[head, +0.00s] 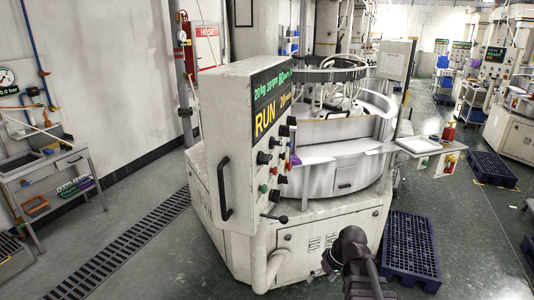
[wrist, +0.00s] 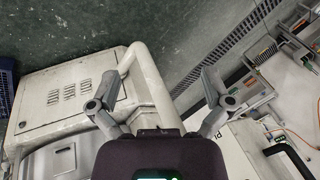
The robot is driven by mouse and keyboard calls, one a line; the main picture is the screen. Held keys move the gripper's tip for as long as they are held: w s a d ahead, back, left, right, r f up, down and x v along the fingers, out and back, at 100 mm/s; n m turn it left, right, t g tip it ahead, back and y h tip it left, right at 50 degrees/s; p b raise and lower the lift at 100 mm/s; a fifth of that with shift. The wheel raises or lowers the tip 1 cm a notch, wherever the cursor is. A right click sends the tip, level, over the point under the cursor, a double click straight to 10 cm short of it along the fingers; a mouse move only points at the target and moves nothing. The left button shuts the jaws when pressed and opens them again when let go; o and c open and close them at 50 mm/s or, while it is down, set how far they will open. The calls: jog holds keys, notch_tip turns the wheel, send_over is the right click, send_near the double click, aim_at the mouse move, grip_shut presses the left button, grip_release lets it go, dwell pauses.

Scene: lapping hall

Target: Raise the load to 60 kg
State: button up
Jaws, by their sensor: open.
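The lapping machine's control panel (head: 243,140) stands upright at the centre of the head view. Its display (head: 272,100) reads 20 kg on the left of the top line, with rpm values beside it. No contact with a knob shows.
A black lever (head: 274,217) sticks out below the panel, and a black handle (head: 223,190) is on its side. A blue pallet (head: 410,245) lies right of the machine. A steel bench (head: 50,165) stands left. The floor beside the drain grating (head: 125,250) is clear.

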jog(key=w+a+r+n+t+y+p, duration=0.1)
jog(key=w+a+r+n+y+p, duration=0.2)
jog(key=r, duration=0.4)
jog(key=w+a+r+n+y+p, duration=0.2)
jog(key=w+r+n+y+p, duration=0.1)
jog(key=w+r, duration=0.3)
jog(key=n+t+y+p, duration=0.3)
jog(key=n+y+p, duration=0.2)
jog(key=y, duration=0.2)
send_near(271, 160)
jog(key=v, duration=0.3)
jog(key=shift+s+d, duration=0.1)
jog(key=x, duration=1.3)
jog(key=shift+a, duration=0.4)
jog(key=c, duration=1)
